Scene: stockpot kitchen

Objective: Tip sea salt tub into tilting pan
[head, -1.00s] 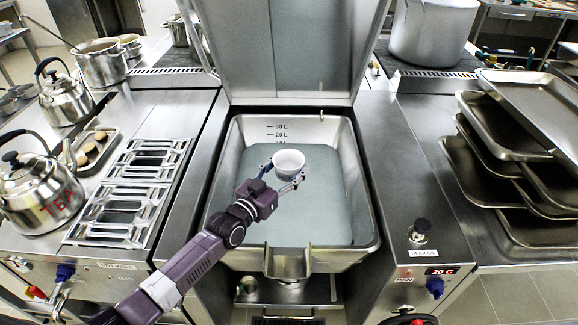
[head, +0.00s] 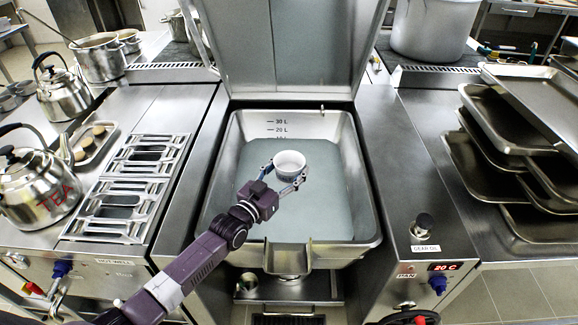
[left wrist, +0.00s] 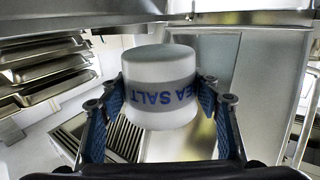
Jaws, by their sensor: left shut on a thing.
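The sea salt tub (head: 289,165) is a small white round tub held over the tilting pan. In the left wrist view the tub (left wrist: 160,84) shows a grey band with blue "SEA SALT" lettering, upside down in that picture. My left gripper (head: 285,178) is shut on the tub, with a finger on each side; its blue-padded fingers also show in the left wrist view (left wrist: 160,108). The tilting pan (head: 367,200) is a deep steel basin with litre marks on its back wall and pale liquid inside. The tub appears upright in the head view. My right gripper is not in view.
The pan's raised lid (head: 285,50) stands behind it. Stacked trays (head: 500,150) lie at the right. A TEA kettle (head: 40,190) and a steel rack (head: 125,190) are at the left. A large pot (head: 433,30) stands at the back right.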

